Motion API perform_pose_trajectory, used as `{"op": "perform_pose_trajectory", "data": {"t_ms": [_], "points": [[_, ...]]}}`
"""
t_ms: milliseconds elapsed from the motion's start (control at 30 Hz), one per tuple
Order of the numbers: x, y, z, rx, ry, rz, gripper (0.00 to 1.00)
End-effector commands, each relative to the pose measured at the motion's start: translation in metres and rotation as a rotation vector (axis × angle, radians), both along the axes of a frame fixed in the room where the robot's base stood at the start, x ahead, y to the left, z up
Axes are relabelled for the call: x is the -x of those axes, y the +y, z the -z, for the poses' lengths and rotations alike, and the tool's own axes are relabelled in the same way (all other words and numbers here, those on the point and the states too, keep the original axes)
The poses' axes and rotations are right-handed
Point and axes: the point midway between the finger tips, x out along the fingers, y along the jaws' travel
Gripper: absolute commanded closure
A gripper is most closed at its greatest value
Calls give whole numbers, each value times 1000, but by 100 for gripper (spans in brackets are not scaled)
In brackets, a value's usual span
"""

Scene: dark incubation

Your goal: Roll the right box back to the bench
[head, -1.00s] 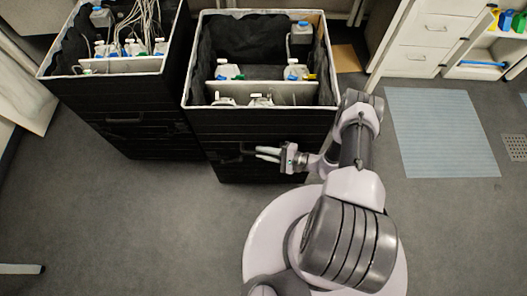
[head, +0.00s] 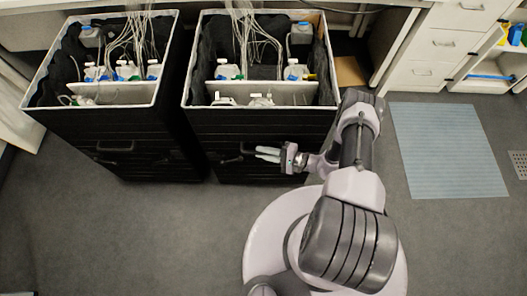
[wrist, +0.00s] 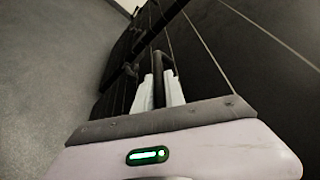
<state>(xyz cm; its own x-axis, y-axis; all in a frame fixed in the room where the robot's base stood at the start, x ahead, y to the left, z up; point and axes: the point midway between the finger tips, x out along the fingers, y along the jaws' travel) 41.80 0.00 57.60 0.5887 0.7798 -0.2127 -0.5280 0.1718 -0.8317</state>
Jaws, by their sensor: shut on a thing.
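The right box (head: 262,133) is a tall black open-topped box with a pale rim. It stands just right of the left box, with a narrow gap between. Inside it are bottles with blue caps, a pale divider and white tubes that hang in from above. My gripper (head: 257,153) is at its front face, shut on the dark handle there. In the wrist view the pale fingers (wrist: 158,92) close around the handle bar (wrist: 160,68). The part of the handle between the fingers is partly hidden.
The left box (head: 130,122) is a similar black box with bottles and tubes. A white drawer cabinet (head: 432,45) stands at the right, with a brown board (head: 348,71) on the floor beside it. A light blue mat (head: 449,150) lies on the floor. The grey floor in front is clear.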

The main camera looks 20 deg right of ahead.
Motion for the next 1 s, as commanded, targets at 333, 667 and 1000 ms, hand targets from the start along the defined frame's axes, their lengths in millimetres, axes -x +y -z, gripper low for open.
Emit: {"op": "perform_pose_trajectory", "data": {"t_ms": [333, 667, 1000], "points": [[0, 0, 0, 0, 0, 1, 66], [0, 0, 0, 0, 0, 0, 64], [17, -24, -9, -1, 0, 5, 64]]}}
